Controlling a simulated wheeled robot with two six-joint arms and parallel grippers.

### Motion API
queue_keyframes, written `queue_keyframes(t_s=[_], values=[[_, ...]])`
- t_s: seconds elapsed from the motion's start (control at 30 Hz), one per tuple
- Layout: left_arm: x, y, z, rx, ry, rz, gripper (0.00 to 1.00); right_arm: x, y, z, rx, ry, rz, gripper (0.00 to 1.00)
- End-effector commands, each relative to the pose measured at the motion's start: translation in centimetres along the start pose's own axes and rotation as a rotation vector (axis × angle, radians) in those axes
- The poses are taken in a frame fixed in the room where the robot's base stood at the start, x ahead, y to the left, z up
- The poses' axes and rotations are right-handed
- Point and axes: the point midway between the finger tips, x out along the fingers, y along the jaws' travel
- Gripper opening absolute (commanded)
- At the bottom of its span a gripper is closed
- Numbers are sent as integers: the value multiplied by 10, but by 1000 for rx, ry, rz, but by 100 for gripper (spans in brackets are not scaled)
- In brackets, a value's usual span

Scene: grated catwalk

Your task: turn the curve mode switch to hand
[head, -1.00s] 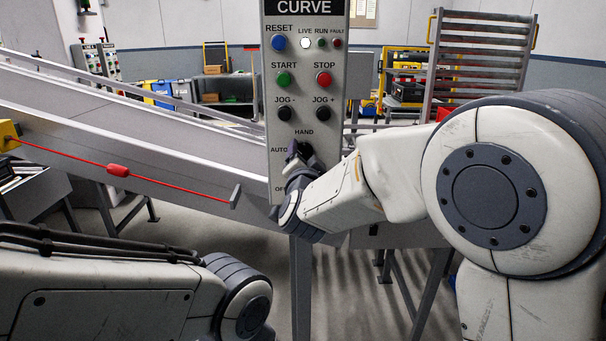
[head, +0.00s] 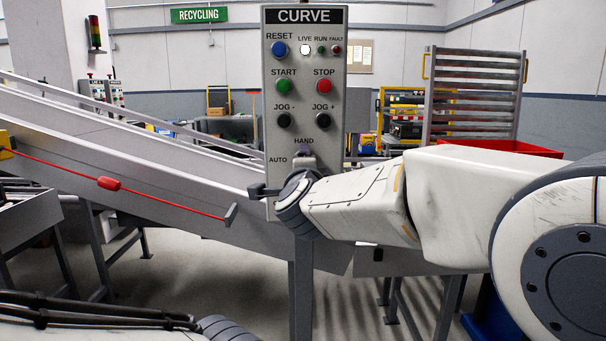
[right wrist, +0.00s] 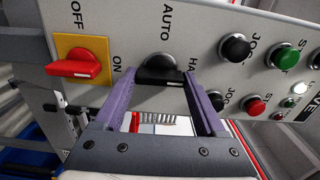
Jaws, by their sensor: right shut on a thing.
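The curve panel (head: 306,60) stands upright ahead in the head view. Its mode switch is a black knob (right wrist: 160,68) with AUTO and HAND labels, seen in the right wrist view. The knob's white mark lies at the end toward HAND. My right gripper (right wrist: 163,88) is shut on this knob, with a purple finger on either side. In the head view my right gripper (head: 304,158) is at the knob under the HAND label and mostly hides it. My left gripper is out of view; only part of the left arm shows at bottom left.
A red OFF/ON handle (right wrist: 75,62) on a yellow plate sits close beside the mode switch. Jog, start, stop and reset buttons are above it on the panel. A conveyor (head: 150,165) with a red pull cord (head: 108,184) runs behind and left.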

Motion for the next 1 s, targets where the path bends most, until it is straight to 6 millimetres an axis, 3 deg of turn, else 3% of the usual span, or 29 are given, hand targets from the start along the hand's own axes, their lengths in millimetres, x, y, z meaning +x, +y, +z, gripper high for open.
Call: queue_keyframes(t_s=[0.6,0.63,0.7,1.0], values=[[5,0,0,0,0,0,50,0,1,0,43,2,3,17],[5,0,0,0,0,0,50,0,1,0,43,2,3,80],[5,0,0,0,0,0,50,0,1,0,43,2,3,100],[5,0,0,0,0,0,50,-5,0,0,41,0,1,100]])
